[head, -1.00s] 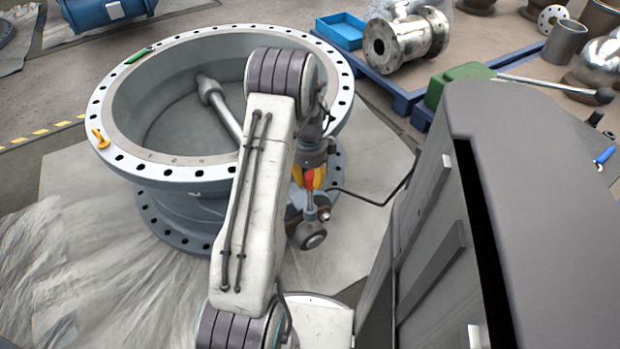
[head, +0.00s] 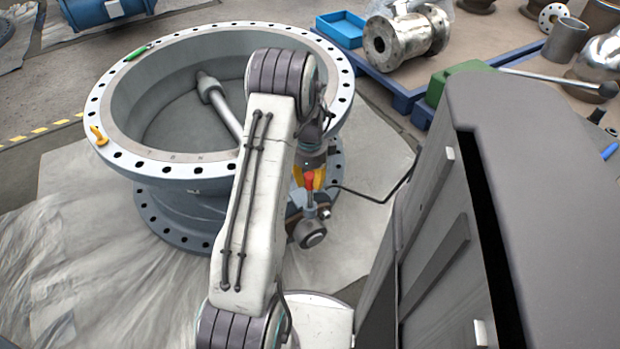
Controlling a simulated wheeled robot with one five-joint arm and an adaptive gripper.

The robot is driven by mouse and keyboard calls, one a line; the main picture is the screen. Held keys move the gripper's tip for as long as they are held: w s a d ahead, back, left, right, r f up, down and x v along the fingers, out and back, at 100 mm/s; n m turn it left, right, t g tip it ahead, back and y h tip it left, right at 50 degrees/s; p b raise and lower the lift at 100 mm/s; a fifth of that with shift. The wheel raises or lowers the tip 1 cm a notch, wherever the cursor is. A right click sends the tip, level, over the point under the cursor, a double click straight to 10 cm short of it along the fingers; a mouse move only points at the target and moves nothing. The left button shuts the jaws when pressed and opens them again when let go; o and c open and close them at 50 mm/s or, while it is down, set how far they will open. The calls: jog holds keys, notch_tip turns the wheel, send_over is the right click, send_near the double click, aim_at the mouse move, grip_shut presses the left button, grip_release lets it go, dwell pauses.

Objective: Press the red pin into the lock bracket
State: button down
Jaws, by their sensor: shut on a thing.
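The red pin (head: 309,179) shows as a small red head above a grey shank, just right of my white arm link. My gripper (head: 309,186), with orange-yellow fingers on both sides of the red head, is shut on it and points down. The pin's shank reaches down to a grey bracket-like fitting (head: 300,203) beside the valve's shaft end (head: 312,234). I cannot tell how deep the shank sits in the fitting. My arm link hides the left part of this area.
The large grey butterfly valve (head: 190,170) lies flange-up behind and left of my arm. An orange-yellow piece (head: 97,135) and a green tool (head: 138,53) lie on its rim. A blue tray (head: 341,29) and a polished metal fitting (head: 405,38) stand at the back right.

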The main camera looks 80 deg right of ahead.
aim_at(310, 198)
jog(key=shift+f+b, duration=3.35)
jog(key=shift+f, duration=1.3)
jog(key=shift+c, duration=2)
grip_release()
jog(key=shift+r, duration=0.2)
jog(key=shift+r+p, duration=2.1)
jog(key=shift+r, duration=0.7)
